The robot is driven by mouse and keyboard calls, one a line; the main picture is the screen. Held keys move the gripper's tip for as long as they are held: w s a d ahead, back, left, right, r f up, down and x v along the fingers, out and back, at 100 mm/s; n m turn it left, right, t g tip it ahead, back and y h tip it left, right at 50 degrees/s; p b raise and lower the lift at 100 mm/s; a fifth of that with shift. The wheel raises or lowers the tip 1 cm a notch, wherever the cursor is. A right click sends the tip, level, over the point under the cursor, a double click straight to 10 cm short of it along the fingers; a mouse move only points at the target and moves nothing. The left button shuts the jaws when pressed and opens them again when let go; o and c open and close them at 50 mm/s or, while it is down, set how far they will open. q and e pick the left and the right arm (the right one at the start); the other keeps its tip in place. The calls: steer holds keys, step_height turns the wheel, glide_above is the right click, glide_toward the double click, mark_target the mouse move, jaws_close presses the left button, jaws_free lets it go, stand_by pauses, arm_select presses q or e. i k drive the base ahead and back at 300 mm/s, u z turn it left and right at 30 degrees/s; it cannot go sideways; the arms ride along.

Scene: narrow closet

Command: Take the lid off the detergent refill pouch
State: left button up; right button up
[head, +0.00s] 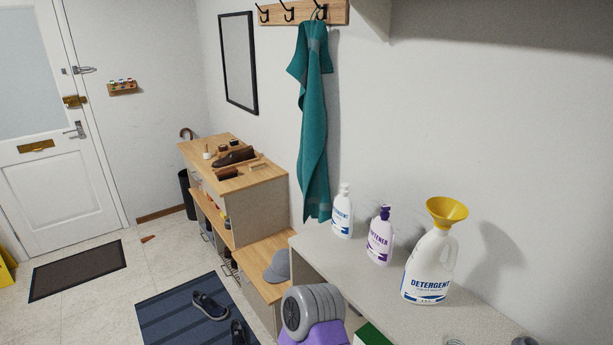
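No refill pouch or pouch lid can be made out with certainty in the head view. A white bottle (427,265) labelled "DETERGENT" stands upright on the grey counter (345,266), with a yellow funnel (447,210) in its neck. A white bottle with a purple cap (381,238), its label partly reading "SOFTENER", stands left of it. A white pump-topped bottle (343,212), also labelled, stands farther back. Neither of my grippers shows in this view.
A grey ribbed object (322,306) on something purple (322,334) and a green item (371,335) are cut off at the bottom edge. A teal towel (313,120) hangs beyond the counter. Shoes (210,306) lie on a striped mat (165,315).

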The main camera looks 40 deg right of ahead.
mark_target(344, 190)
steer(key=z, duration=0.55)
steer(key=i, duration=1.5)
steer(key=z, duration=0.85)
